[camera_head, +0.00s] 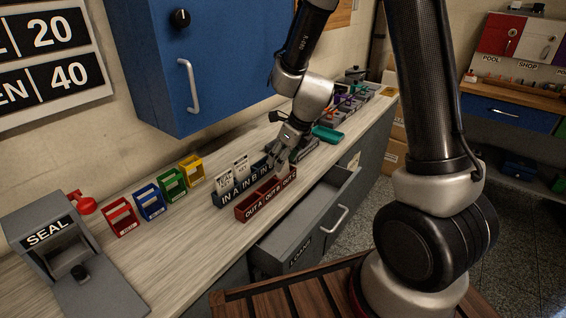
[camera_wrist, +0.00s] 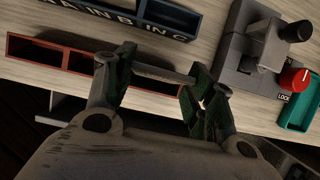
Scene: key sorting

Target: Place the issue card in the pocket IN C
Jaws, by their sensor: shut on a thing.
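My gripper (camera_head: 284,157) is low over the right end of the pocket racks. In the wrist view my gripper (camera_wrist: 163,72) has its fingers apart with a thin pale strip (camera_wrist: 160,73) between them, apparently the issue card seen edge-on. The dark blue IN rack (camera_head: 221,200) has pale cards standing in IN A (camera_head: 224,180) and IN B (camera_head: 241,168). Pocket IN C (camera_wrist: 172,14) looks empty in the wrist view, up from the held strip. In the head view my gripper partly hides it. The strip appears over the right end of the red OUT rack (camera_wrist: 82,62).
A grey lock box with a red knob (camera_wrist: 294,79) and a teal tray (camera_wrist: 300,112) lie right of my gripper. Several coloured holders (camera_head: 151,203) and the grey SEAL device (camera_head: 52,240) stand left. An open grey drawer (camera_head: 300,235) juts out below the counter.

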